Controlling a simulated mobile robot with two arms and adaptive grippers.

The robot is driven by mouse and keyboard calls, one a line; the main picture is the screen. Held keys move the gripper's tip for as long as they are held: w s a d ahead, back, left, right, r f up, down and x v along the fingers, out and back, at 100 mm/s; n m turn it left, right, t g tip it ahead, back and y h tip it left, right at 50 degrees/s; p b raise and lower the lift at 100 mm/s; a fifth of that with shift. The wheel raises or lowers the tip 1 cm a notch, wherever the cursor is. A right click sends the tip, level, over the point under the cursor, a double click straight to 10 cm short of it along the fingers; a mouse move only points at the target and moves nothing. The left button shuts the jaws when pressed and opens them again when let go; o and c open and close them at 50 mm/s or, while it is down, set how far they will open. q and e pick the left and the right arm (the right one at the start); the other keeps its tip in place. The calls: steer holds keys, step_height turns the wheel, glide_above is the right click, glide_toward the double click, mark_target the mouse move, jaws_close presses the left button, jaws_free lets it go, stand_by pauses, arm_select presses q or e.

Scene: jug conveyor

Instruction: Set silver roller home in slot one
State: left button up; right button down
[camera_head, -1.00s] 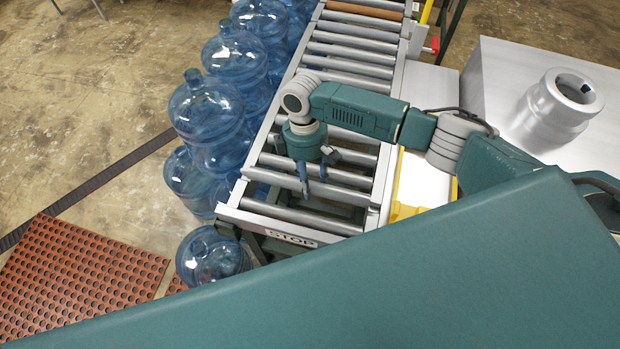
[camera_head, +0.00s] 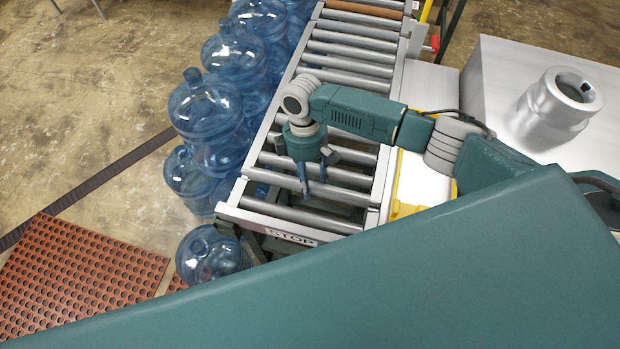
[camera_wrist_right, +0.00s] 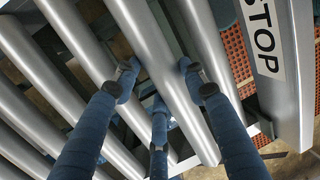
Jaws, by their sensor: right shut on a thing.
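The silver roller (camera_wrist_right: 150,50) lies between the fingers of my right gripper (camera_head: 313,190). In the right wrist view, the gripper's blue fingers straddle the roller and are shut on it. In the head view, the held roller (camera_head: 347,198) is among the rollers near the STOP end of the conveyor, roughly parallel to them. Another silver roller (camera_wrist_right: 205,45) lies between it and the STOP plate (camera_wrist_right: 265,40). I cannot tell whether the held roller's ends rest in their slots, and no slot number is readable. My left gripper is out of view.
The conveyor frame (camera_head: 290,237) carries several more silver rollers and one brown roller (camera_head: 365,10) at the far end. Blue jugs (camera_head: 207,115) crowd its left side. A metal box (camera_head: 490,75) with a silver neck-like part (camera_head: 560,105) stands at the right. A red perforated mat (camera_head: 80,280) lies at lower left.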

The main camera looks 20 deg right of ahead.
mark_target(310, 186)
steer(key=shift+w+b+x, duration=0.15)
steer(key=shift+b+x, duration=0.3)
steer(key=shift+x, duration=0.3)
steer(key=shift+w+b+x, duration=0.2)
steer(key=shift+b+x, duration=0.2)
steer(key=shift+x, duration=0.35)
steer(key=c, duration=0.9)
jaws_free()
steer(key=shift+f, duration=0.1)
steer(key=v, duration=1.2)
